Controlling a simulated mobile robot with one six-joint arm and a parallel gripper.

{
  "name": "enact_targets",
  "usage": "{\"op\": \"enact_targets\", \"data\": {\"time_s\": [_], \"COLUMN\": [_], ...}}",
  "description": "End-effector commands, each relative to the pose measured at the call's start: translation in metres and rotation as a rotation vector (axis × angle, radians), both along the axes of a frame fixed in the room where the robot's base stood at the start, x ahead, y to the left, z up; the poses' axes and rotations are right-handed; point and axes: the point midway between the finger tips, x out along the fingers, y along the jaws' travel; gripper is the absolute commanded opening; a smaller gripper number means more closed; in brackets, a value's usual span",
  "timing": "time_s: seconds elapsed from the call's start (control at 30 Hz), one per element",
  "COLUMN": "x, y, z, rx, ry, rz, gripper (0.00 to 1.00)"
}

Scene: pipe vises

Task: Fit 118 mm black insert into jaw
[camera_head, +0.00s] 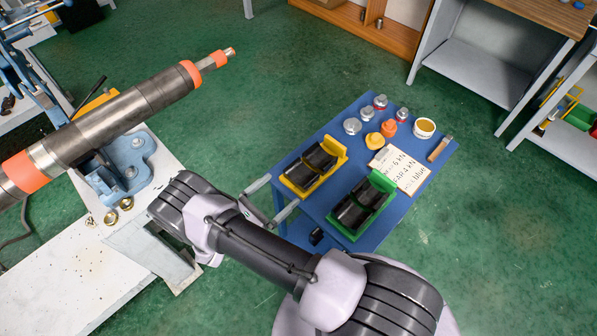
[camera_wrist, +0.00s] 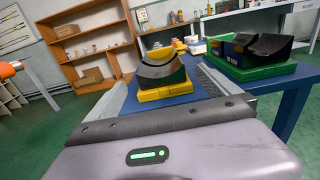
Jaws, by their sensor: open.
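Black curved inserts sit in two trays on the blue cart. The yellow tray (camera_head: 292,184) holds a pair, with one insert (camera_head: 320,157) at its far end. The green tray (camera_head: 343,235) holds another pair, including one insert (camera_head: 353,214). Their sizes cannot be read. My gripper (camera_head: 284,190) is open and empty at the cart's left edge, just short of the yellow tray. In the wrist view a black insert (camera_wrist: 162,74) in the yellow tray (camera_wrist: 165,93) shows between and beyond the fingers. A blue vise (camera_head: 130,160) stands at left under a steel shaft; its jaw faces are mostly hidden.
The long steel shaft (camera_head: 135,105) with orange bands slants above the white bench (camera_head: 70,285). The cart (camera_head: 335,135) also carries metal and orange fittings, a cup (camera_head: 425,128) and a written card (camera_head: 400,170). Shelves stand behind. Green floor is open right of the cart.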

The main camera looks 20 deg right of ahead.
Motion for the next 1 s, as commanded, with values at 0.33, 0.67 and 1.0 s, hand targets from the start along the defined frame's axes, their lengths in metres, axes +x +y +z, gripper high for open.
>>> {"op": "enact_targets", "data": {"time_s": [0.33, 0.67, 1.0], "x": [0.024, 0.040, 0.040], "y": [-0.060, -0.099, -0.098], "z": [-0.002, -0.002, -0.001], "rx": [0.002, 0.002, 0.002], "ry": [0.000, 0.000, 0.000], "rz": [-0.004, -0.002, -0.002], "gripper": [1.00, 1.00, 0.59]}}
